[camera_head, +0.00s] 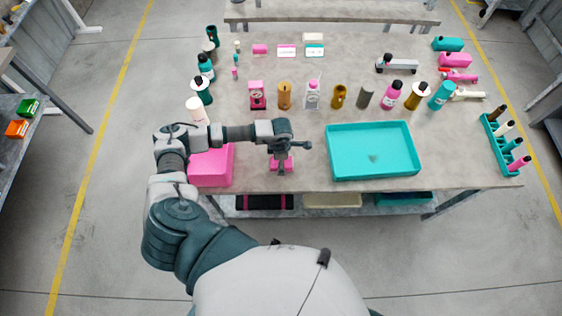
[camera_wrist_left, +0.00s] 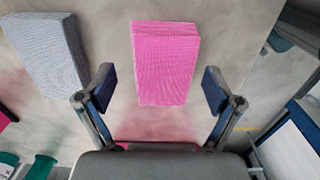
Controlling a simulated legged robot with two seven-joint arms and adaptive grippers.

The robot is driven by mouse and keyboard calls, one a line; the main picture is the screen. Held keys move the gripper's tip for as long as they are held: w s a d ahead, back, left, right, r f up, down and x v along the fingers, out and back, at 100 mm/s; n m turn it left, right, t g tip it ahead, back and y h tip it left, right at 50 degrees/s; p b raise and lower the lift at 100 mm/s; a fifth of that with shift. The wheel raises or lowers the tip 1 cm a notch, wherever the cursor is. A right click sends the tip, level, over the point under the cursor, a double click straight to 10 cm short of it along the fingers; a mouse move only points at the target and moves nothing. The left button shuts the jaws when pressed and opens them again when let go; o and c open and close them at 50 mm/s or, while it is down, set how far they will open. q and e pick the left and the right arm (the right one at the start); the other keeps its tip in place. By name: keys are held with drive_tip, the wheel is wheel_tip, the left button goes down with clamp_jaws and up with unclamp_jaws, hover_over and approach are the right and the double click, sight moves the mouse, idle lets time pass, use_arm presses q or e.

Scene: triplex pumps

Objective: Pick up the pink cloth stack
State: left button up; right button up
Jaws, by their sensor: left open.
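The pink cloth stack (camera_wrist_left: 166,65) lies on the table in the left wrist view, with its layered edge at the far end. In the head view a small part of it (camera_head: 289,166) shows under my left gripper (camera_head: 281,158), near the table's front edge. In the left wrist view my left gripper (camera_wrist_left: 159,90) is open, with one finger on each side of the stack's near part. The fingers look apart from the cloth, and nothing is held. I cannot tell the exact height of the fingertips above the table. My right gripper is not in view.
A grey cloth stack (camera_wrist_left: 45,52) lies left of the pink one in the left wrist view. A pink box (camera_head: 213,167) stands left of the gripper, under my arm. A teal tray (camera_head: 345,150) is to the right. Several bottles stand in a row behind.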

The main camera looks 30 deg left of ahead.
use_arm(q)
drive_tip(key=shift+f, duration=0.3)
drive_tip(key=c, duration=1.2)
drive_tip(key=shift+r, duration=0.5)
drive_tip(key=shift+c, duration=0.2)
drive_tip(key=r, duration=0.2)
drive_tip(key=shift+s+d+r+b, duration=0.25)
drive_tip(key=shift+s+r+b, duration=0.05)
drive_tip(key=shift+s+b, duration=0.1)
drive_tip(key=s+d+r+b, duration=0.1)
drive_tip(key=s+d+b, duration=0.1)
drive_tip(key=s+d, duration=0.6)
drive_tip(key=s, duration=0.4)
drive_tip(key=shift+s+r, duration=0.25)
drive_tip(key=shift+s, duration=0.15)
